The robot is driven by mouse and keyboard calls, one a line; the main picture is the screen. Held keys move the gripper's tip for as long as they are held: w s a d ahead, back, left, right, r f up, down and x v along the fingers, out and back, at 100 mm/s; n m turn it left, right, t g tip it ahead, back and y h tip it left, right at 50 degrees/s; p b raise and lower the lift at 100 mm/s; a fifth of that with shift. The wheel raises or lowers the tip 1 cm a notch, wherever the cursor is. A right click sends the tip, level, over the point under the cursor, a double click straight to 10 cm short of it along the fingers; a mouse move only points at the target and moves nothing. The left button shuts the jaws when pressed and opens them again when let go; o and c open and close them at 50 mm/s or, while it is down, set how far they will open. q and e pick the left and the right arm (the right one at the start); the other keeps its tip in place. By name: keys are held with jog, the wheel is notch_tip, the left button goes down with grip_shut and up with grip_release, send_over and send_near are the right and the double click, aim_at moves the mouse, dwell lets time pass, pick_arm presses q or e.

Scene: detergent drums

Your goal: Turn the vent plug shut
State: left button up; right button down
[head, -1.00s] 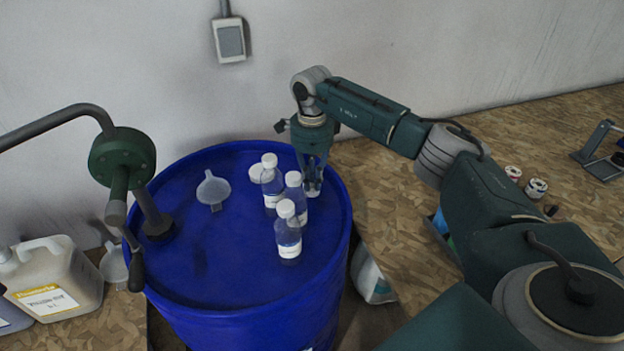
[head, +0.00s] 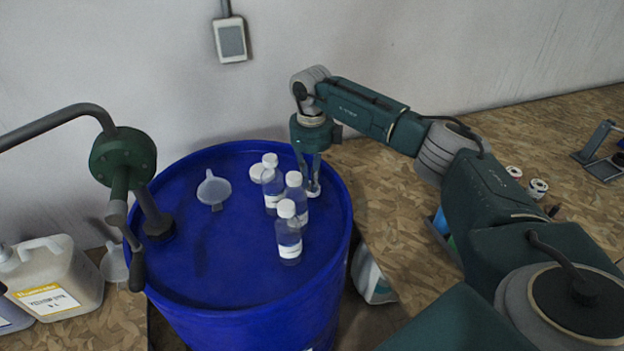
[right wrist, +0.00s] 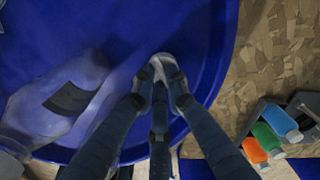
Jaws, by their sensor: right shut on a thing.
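The pale vent plug (head: 314,192) sits in the top of the blue drum (head: 215,270), near its right rim. My right gripper (head: 311,183) points straight down from above, and its fingers are closed around the plug. In the right wrist view the fingertips meet on the whitish plug (right wrist: 163,67), close inside the drum's rim. The fingers hide much of the plug, and I cannot tell how far it is turned. My left gripper is not in view.
Clear bottles with white caps (head: 288,238) stand just left of my right gripper. A funnel (head: 214,189) and a white round cap (head: 258,173) are on the drum top. A green hand pump (head: 123,160) rises at the left. The drum's front top is clear.

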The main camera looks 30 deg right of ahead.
jog(key=m, duration=0.3)
jog(key=shift+w+r+m, duration=0.15)
jog(key=shift+m, duration=0.25)
jog(key=m, duration=0.3)
jog(key=shift+w+m+p, duration=0.1)
jog(key=shift+m+p, duration=0.2)
jog(key=shift+p, duration=0.05)
jog(key=m+p, duration=0.1)
jog(key=m, duration=0.5)
jog(key=shift+w, duration=0.15)
jog(key=m, duration=0.3)
jog(key=m+p, duration=0.1)
jog(key=m, duration=0.1)
jog(key=shift+d+r+m+p, duration=0.1)
jog(key=shift+d+m+p, duration=0.1)
jog(key=shift+m+p, duration=0.15)
jog(key=m+p, duration=0.1)
jog(key=m, duration=0.4)
jog(key=shift+d+m+p, duration=0.1)
jog(key=shift+m+p, duration=0.15)
jog(key=shift+p, duration=0.1)
jog(key=c, duration=1.7)
grip_release()
jog(key=shift+c, duration=0.2)
